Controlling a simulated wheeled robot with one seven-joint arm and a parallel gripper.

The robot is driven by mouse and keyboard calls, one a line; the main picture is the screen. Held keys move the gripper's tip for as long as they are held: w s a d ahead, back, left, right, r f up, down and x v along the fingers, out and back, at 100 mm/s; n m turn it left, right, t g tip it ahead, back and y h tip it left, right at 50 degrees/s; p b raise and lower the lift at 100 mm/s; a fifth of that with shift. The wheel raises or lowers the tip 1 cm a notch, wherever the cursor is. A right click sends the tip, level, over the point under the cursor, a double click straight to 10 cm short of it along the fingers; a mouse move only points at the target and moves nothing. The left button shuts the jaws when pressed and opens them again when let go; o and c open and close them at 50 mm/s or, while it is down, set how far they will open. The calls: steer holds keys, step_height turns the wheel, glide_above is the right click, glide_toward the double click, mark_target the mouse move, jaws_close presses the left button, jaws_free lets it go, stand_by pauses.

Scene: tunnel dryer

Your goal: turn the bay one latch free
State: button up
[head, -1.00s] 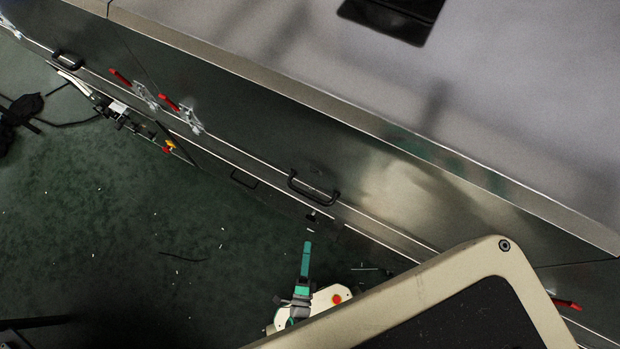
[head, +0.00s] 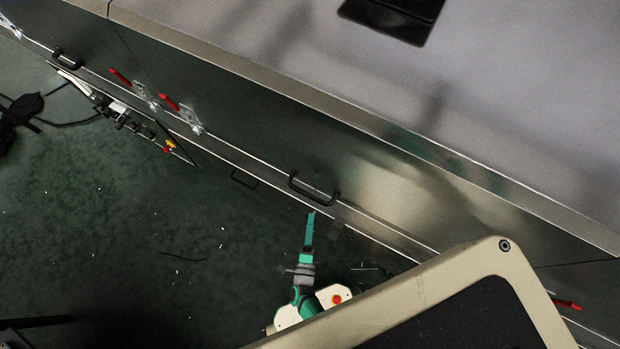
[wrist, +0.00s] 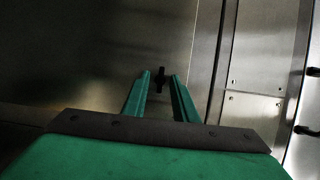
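My gripper (head: 310,216) reaches up to the metal panel wall of the dryer in the head view, with its green fingers seen edge-on. In the wrist view my gripper (wrist: 160,76) is open, with its two fingers parallel and apart. A small black upright latch (wrist: 161,80) shows on the steel panel between the fingertips. I see a gap on each side of it and no finger touching it. I cannot tell how far ahead of the tips it lies. In the head view the fingertips cover the latch.
A black bar handle (head: 313,188) is on the panel just above the gripper. Red-handled clamps (head: 168,101) sit further left along the wall. In the wrist view a vertical panel seam (wrist: 213,60) and dark fittings (wrist: 306,130) lie to the right. Open green floor (head: 130,230) lies left.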

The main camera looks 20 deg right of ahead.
steer(key=shift+a, duration=0.1)
jaws_close()
steer(key=shift+n, duration=0.3)
steer(key=shift+w+a+r+n+g+h, duration=0.2)
steer(key=shift+n+g, duration=0.95)
steer(key=shift+n, duration=1)
steer(key=shift+d+r+n+g+h, duration=0.1)
steer(key=shift+n+g+h, duration=0.25)
steer(key=shift+n+g, duration=1.3)
steer(key=shift+w+a+r+n+g+h, duration=0.2)
steer(key=shift+n+g, duration=0.5)
steer(key=shift+n, duration=1.9)
steer(key=shift+d, duration=0.15)
jaws_free()
steer(key=shift+f, duration=0.1)
